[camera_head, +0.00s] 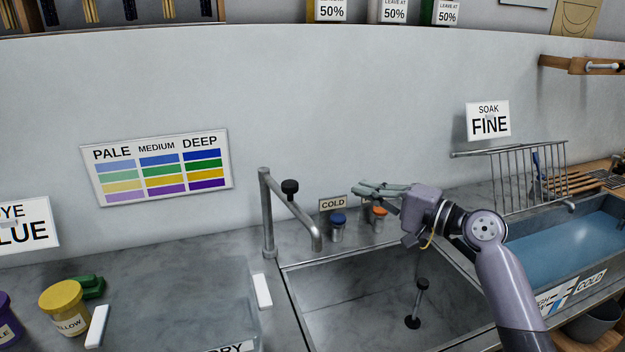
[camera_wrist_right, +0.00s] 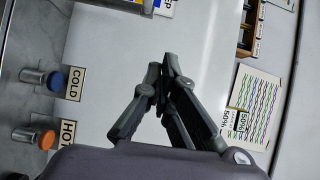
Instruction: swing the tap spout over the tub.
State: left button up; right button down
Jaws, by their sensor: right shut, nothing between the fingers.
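The grey metal tap (camera_head: 267,212) stands on the counter at the back left of the stone sink. Its spout (camera_head: 298,214), with a black knob (camera_head: 290,187) on top, angles right and toward me. The spout's down-turned tip appears near the sink's back-left corner; I cannot tell exactly what lies below it. The sink (camera_head: 345,290) looks empty; which basin is the tub is not labelled. My right gripper (camera_head: 362,188) is shut and empty, right of the spout and apart from it. Its fingers also show in the right wrist view (camera_wrist_right: 158,72). My left gripper is not in view.
A black plug stem (camera_head: 421,290) rises inside the sink. A trough of blue water (camera_head: 570,240) and wire rack (camera_head: 520,172) are at right. Dye jars (camera_head: 62,300) stand at left.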

aim_at(286, 199)
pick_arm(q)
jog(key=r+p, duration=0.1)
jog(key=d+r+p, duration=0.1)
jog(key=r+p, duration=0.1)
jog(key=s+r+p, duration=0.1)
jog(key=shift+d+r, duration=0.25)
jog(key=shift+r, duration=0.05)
pick_arm(e)
jog(key=w+a, duration=0.3)
jog(key=a, duration=0.7)
jog(key=shift+a, duration=0.15)
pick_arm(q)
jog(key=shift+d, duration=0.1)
